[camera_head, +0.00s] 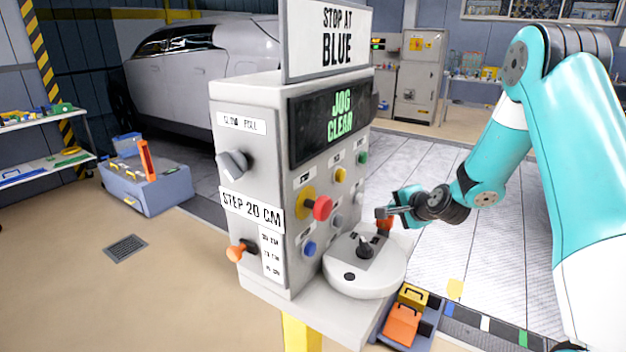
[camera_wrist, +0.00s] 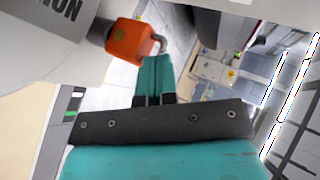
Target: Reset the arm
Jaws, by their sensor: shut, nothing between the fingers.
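A grey control pedestal (camera_head: 250,190) stands in the middle, with a screen (camera_head: 340,122) reading JOG CLEAR. My gripper (camera_head: 384,212) is beside the pedestal's right side, above the shelf. An orange padlock-like block (camera_wrist: 127,42) with a grey loop is close to my fingertips (camera_wrist: 155,62); I cannot tell if they touch. The fingers are shut with nothing between them.
A sign above the pedestal reads STOP AT BLUE (camera_head: 335,40); another reads STEP 20 CM (camera_head: 252,210). A tray (camera_head: 428,332) with orange and yellow blocks is at the bottom. A grey car (camera_head: 235,45), a blue toolbox (camera_head: 155,190) and a shelf (camera_head: 45,168) stand behind. The left floor is mostly clear.

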